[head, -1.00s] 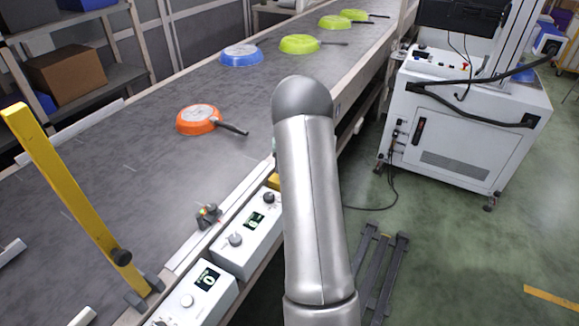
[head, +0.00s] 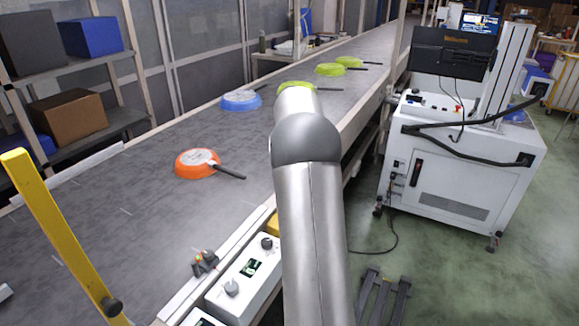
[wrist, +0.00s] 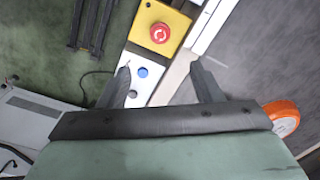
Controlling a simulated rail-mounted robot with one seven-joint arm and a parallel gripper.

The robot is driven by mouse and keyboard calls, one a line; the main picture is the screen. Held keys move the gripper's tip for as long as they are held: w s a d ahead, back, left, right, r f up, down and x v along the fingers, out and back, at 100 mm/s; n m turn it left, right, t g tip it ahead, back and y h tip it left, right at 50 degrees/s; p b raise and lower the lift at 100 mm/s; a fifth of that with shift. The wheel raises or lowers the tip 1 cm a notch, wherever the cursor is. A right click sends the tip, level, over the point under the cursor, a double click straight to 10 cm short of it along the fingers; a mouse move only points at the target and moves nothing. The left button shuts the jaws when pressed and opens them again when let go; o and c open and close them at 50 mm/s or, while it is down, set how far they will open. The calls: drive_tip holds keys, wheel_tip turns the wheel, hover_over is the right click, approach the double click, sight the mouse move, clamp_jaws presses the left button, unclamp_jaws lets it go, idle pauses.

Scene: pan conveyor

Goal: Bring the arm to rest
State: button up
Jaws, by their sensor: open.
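My gripper (wrist: 160,70) shows in the wrist view with its two fingers spread apart and nothing between them. It hangs over the control boxes at the conveyor's edge, near a yellow box with a red emergency button (wrist: 159,32). In the head view my arm rises up the middle and bends at a grey joint; the gripper itself is hidden behind it.
The conveyor belt (head: 130,210) carries an orange pan (head: 197,163), a blue pan (head: 240,101) and several green pans (head: 331,70). A yellow post (head: 58,235) stands at left. A white machine cabinet (head: 462,175) stands at right, with green floor before it.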

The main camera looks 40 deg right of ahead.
drive_tip(key=shift+r, duration=0.55)
drive_tip(key=s+a+r+n, duration=0.15)
drive_tip(key=s+a, duration=0.35)
drive_tip(key=a, duration=0.7)
drive_tip(key=s+a+r+n, duration=0.1)
drive_tip(key=s+a+n, duration=0.35)
drive_tip(key=a, duration=0.75)
drive_tip(key=s+a+f, duration=0.2)
drive_tip(key=s+a, duration=0.1)
drive_tip(key=s, duration=0.3)
drive_tip(key=s+a+f+n, duration=0.1)
drive_tip(key=s+a+f, duration=0.1)
drive_tip(key=s+a, duration=0.2)
drive_tip(key=s+a+f, duration=0.2)
drive_tip(key=s+a, duration=0.1)
drive_tip(key=s, duration=0.6)
drive_tip(key=shift+a+f+n, duration=0.25)
drive_tip(key=shift+f+n, duration=0.05)
drive_tip(key=shift+f, duration=0.05)
drive_tip(key=shift+d, duration=0.1)
